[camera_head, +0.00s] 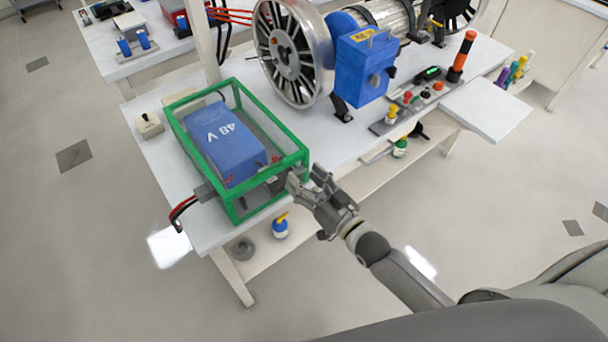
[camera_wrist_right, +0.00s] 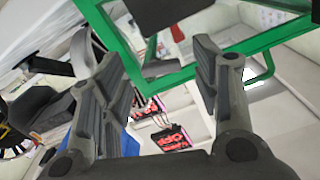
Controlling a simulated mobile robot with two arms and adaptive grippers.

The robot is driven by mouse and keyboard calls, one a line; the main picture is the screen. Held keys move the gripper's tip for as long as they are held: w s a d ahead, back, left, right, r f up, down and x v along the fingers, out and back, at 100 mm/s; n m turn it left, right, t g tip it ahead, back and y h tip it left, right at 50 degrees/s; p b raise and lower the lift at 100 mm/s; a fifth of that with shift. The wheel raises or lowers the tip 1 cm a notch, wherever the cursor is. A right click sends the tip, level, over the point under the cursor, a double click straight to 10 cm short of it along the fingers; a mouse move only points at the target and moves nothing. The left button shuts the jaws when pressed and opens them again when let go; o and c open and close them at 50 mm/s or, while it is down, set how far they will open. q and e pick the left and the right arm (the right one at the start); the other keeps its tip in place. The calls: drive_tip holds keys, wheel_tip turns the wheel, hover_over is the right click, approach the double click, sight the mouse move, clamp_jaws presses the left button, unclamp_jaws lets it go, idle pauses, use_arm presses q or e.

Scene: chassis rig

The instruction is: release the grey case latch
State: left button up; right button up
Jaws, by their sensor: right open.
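A green-framed case (camera_head: 240,215) with clear sides stands on the white table and holds a blue battery block (camera_head: 222,140) marked 48 V. A small grey piece on its near right side, apparently the latch (camera_head: 277,184), is partly hidden by my right gripper (camera_head: 306,178). That gripper is open and close beside the case. In the right wrist view its fingers (camera_wrist_right: 146,52) are spread with nothing clearly between them, and the green frame (camera_wrist_right: 178,76) crosses behind them. Whether a finger touches the latch cannot be told. My left gripper is out of view.
A switch box (camera_head: 149,125) stands left of the case. A wheel (camera_head: 292,55) and blue motor box (camera_head: 362,70) stand behind. A control panel (camera_head: 405,110) lies to the right.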

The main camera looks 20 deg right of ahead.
drive_tip(key=shift+w+a, duration=0.2)
drive_tip(key=shift+w, duration=0.35)
drive_tip(key=c, duration=1)
drive_tip(key=shift+r+n+p, duration=0.1)
drive_tip(key=shift+n+p, duration=0.35)
drive_tip(key=shift+n, duration=0.15)
drive_tip(key=shift+f+n, duration=0.2)
drive_tip(key=shift+n, duration=0.9)
